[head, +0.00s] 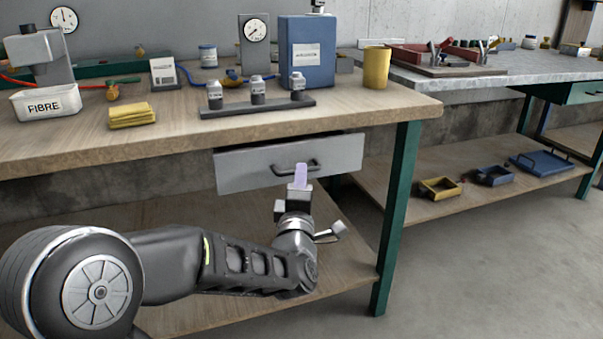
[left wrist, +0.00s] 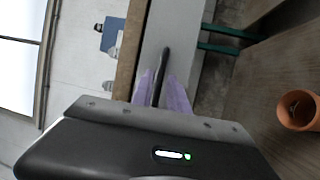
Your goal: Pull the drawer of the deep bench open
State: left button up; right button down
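The deep bench (head: 60,150) has a wooden top and green legs. Its grey drawer (head: 240,172) hangs under the top, with a dark bar handle (head: 314,167) on the front. The drawer front looks about level with the bench; I cannot tell if it stands slightly out. My left gripper (head: 300,176) is at the handle. In the left wrist view its pale purple fingers (left wrist: 161,90) lie close on both sides of the handle (left wrist: 165,62) and appear shut on it. The fingers hide part of the handle. My right gripper is not in view.
On the bench stand a fibre tub (head: 45,103), a bottle rack (head: 258,108), a blue box (head: 307,60) and a yellow cup (head: 377,68). A green leg (head: 396,220) is right of the drawer. An orange pot (left wrist: 297,110) shows in the left wrist view.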

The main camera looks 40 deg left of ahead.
pick_arm(q)
jog(key=shift+x, duration=1.45)
jog(key=shift+c, duration=0.6)
grip_shut()
